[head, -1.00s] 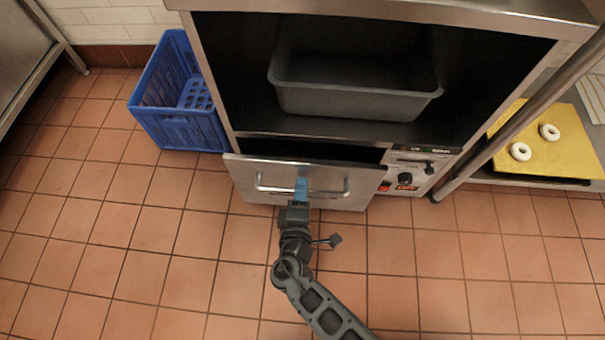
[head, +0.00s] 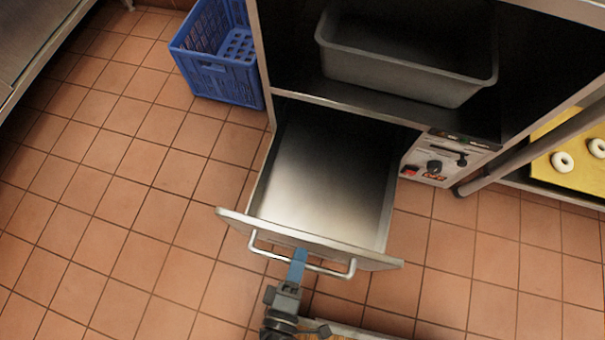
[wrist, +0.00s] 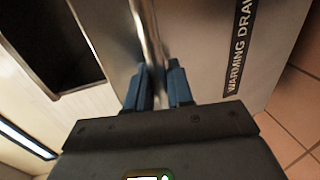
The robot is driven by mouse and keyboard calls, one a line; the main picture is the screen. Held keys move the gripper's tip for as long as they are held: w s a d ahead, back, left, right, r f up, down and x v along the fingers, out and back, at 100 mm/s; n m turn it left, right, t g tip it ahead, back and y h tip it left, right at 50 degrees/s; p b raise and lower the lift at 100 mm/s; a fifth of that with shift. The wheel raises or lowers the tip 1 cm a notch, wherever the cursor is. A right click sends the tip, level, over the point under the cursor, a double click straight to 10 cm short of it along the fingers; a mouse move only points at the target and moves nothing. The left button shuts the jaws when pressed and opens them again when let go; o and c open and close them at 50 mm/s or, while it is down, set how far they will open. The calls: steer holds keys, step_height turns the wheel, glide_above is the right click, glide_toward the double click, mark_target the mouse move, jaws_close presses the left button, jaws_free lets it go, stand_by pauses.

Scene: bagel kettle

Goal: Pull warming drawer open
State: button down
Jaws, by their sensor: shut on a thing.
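The warming drawer (head: 325,185) is pulled well out from under the metal cabinet in the head view, and its bare metal floor shows empty. Its front panel (head: 225,222) carries a silver bar handle (head: 338,272). My gripper (head: 298,262) is at the middle of that handle, with its blue fingers shut on the bar. In the wrist view, the blue fingers of my gripper (wrist: 158,85) sit on both sides of the handle bar (wrist: 148,40). The drawer front (wrist: 205,50) there has a black label reading "WARMING DRAW", cut off by the picture edge.
A grey tub (head: 405,60) stands in the open compartment above the drawer. A control panel (head: 437,162) with knobs is right of the drawer. A blue crate (head: 222,78) stands on the tiled floor at left. White rings (head: 562,162) lie on a yellow board (head: 580,182) at right.

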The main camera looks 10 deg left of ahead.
steer(key=shift+s, duration=0.2)
steer(key=c, duration=1.2)
jaws_free()
steer(key=p+v, duration=0.1)
steer(key=v, duration=0.6)
steer(key=shift+s, duration=0.4)
